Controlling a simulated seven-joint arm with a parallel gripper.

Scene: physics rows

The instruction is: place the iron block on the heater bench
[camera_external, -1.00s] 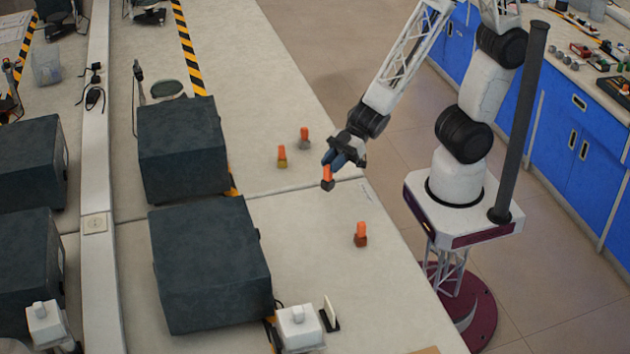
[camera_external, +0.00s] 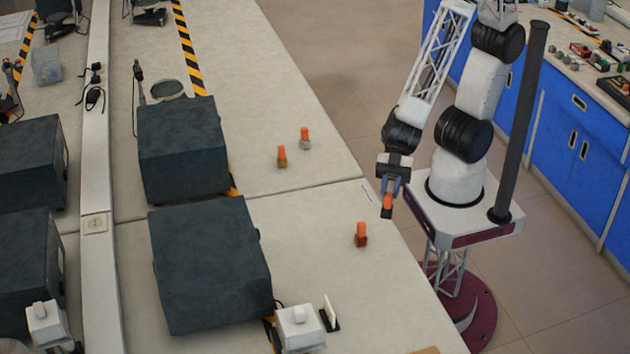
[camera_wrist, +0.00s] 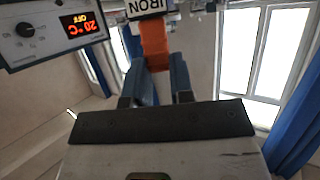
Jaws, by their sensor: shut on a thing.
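My gripper (camera_external: 390,190) is shut on the orange handle of the iron block (camera_external: 386,212), a small dark block hanging below the fingers. It is near the table's right edge, in front of my base. In the wrist view the blue fingers grip the orange handle, and a white label (camera_wrist: 147,6) on the block reads IRON upside down. A grey control panel (camera_wrist: 45,30) with a knob and red digits, 20 °C and OFF, shows upside down at the upper left. I cannot tell for sure which thing in the external view is the heater bench.
A reddish-brown block (camera_external: 361,240) with an orange handle stands on the near table (camera_external: 340,280). A brassy block (camera_external: 282,162) and a grey block (camera_external: 305,144) stand farther back. Large dark boxes (camera_external: 210,265) fill the left. A white device (camera_external: 299,328) stands at the front.

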